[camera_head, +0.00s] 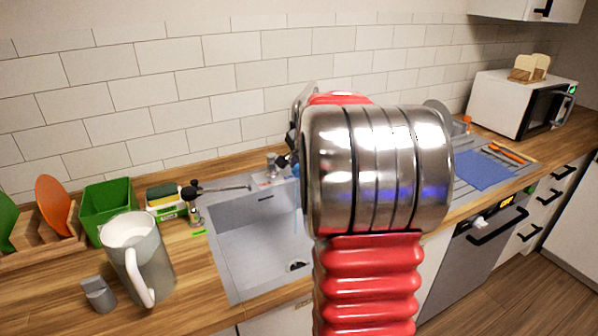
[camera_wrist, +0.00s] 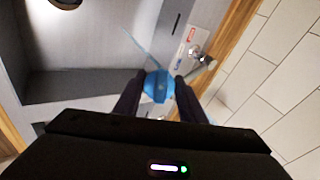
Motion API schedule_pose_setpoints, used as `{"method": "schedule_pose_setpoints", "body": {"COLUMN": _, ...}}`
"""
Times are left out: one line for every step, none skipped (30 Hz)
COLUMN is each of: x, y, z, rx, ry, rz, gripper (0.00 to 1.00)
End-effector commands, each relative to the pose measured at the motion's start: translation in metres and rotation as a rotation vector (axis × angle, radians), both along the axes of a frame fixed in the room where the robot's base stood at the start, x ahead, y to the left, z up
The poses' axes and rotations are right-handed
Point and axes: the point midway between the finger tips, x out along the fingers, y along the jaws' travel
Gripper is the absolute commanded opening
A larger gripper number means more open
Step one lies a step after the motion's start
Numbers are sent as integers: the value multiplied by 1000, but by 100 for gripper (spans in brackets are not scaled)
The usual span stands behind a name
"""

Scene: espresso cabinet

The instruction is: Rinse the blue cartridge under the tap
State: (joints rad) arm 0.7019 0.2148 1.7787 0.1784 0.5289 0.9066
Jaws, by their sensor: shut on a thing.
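In the wrist view my gripper (camera_wrist: 158,94) is shut on the blue cartridge (camera_wrist: 158,84), held between its two dark fingers above the sink's rim area. A thin translucent bluish strip extends up-left from it. In the head view my arm hides most of the gripper; a small blue part of the cartridge (camera_head: 295,170) shows at the arm's left edge, over the back of the sink (camera_head: 250,245). A thin metal spout (camera_head: 225,188) with a dark base reaches over the sink from the left. A chrome knob (camera_wrist: 200,55) stands beside the cartridge, right of it in the wrist view.
Left of the sink stand a white-handled jug (camera_head: 137,260), a grey cup-like piece (camera_head: 98,295), a green bin (camera_head: 107,208), a sponge holder (camera_head: 165,200) and a rack with plates (camera_head: 54,205). Right of my arm lie a blue cloth (camera_head: 483,170) and a microwave (camera_head: 520,105). The sink basin looks empty.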

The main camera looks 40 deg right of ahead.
Motion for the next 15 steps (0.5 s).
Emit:
{"method": "schedule_pose_setpoints", "body": {"x": -1, "y": 3, "z": 1, "rx": 0, "ry": -1, "rz": 0, "gripper": 13}}
{"method": "schedule_pose_setpoints", "body": {"x": -2, "y": 4, "z": 1, "rx": -1, "ry": -2, "rz": 0, "gripper": 13}}
{"method": "schedule_pose_setpoints", "body": {"x": -3, "y": 6, "z": 1, "rx": -1, "ry": -2, "rz": 0, "gripper": 13}}
{"method": "schedule_pose_setpoints", "body": {"x": -4, "y": 8, "z": 1, "rx": -1, "ry": -2, "rz": 0, "gripper": 13}}
{"method": "schedule_pose_setpoints", "body": {"x": -5, "y": 9, "z": 1, "rx": 0, "ry": -1, "rz": 0, "gripper": 13}}
{"method": "schedule_pose_setpoints", "body": {"x": -6, "y": 11, "z": 1, "rx": 0, "ry": -1, "rz": 0, "gripper": 13}}
{"method": "schedule_pose_setpoints", "body": {"x": -7, "y": 13, "z": 1, "rx": 0, "ry": -1, "rz": 0, "gripper": 13}}
{"method": "schedule_pose_setpoints", "body": {"x": -8, "y": 14, "z": 1, "rx": -1, "ry": -1, "rz": 1, "gripper": 13}}
{"method": "schedule_pose_setpoints", "body": {"x": -9, "y": 16, "z": 1, "rx": -1, "ry": -1, "rz": 1, "gripper": 13}}
{"method": "schedule_pose_setpoints", "body": {"x": -10, "y": 17, "z": 1, "rx": -1, "ry": -1, "rz": 1, "gripper": 13}}
{"method": "schedule_pose_setpoints", "body": {"x": -11, "y": 19, "z": 1, "rx": -1, "ry": 0, "rz": 2, "gripper": 13}}
{"method": "schedule_pose_setpoints", "body": {"x": -12, "y": 21, "z": 1, "rx": -1, "ry": 0, "rz": 2, "gripper": 13}}
{"method": "schedule_pose_setpoints", "body": {"x": -13, "y": 22, "z": 1, "rx": -1, "ry": 0, "rz": 2, "gripper": 13}}
{"method": "schedule_pose_setpoints", "body": {"x": -13, "y": 24, "z": 1, "rx": -1, "ry": 0, "rz": 2, "gripper": 13}}
{"method": "schedule_pose_setpoints", "body": {"x": -14, "y": 26, "z": 1, "rx": -1, "ry": 0, "rz": 2, "gripper": 13}}
